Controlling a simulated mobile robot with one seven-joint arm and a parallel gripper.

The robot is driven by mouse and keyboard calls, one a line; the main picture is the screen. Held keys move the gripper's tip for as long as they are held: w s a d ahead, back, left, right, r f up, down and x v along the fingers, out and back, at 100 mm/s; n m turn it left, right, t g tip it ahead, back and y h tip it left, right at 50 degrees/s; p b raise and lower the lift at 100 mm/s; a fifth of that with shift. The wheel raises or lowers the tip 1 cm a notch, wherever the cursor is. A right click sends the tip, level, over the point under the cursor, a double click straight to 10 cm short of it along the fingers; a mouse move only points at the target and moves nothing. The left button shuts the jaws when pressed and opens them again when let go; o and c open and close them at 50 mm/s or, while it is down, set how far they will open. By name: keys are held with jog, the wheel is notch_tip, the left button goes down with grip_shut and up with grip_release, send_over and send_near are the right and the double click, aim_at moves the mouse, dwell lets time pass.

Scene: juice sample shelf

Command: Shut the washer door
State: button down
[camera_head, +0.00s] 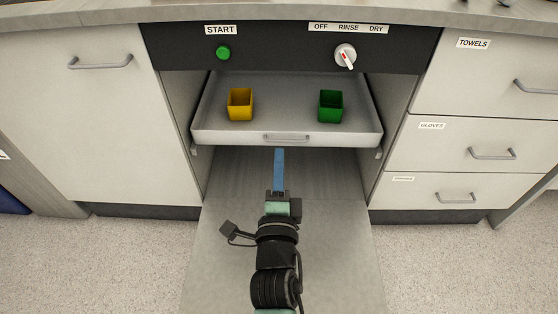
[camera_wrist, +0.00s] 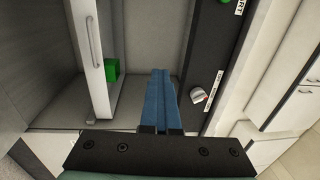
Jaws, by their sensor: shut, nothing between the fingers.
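The washer door (camera_head: 345,250) is folded down flat and open in front of the washer in the head view. The washer's pull-out tray (camera_head: 225,130) shows above it, with a small handle (camera_head: 287,138) on its front edge. My gripper (camera_head: 279,152) is shut and empty, its blue fingers together. It is above the door, with its tips near the tray's front edge; I cannot tell whether they touch it. In the wrist view the blue fingers (camera_wrist: 162,78) are closed, between the tray front (camera_wrist: 95,65) and the dark control panel (camera_wrist: 205,75).
A yellow cup (camera_head: 240,104) and a green cup (camera_head: 331,106) stand in the tray. Above are a green START button (camera_head: 223,53) and a dial (camera_head: 345,56). A cabinet (camera_head: 90,120) flanks the left, and drawers (camera_head: 470,140) the right. The floor (camera_head: 110,260) beside the door is clear.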

dwell(0.8)
jog(key=c, duration=0.8)
grip_release()
jog(key=shift+c, duration=0.2)
jog(key=s+f+p, duration=0.1)
jog(key=s+p, duration=0.1)
jog(key=s, duration=1.1)
jog(key=shift+f, duration=0.1)
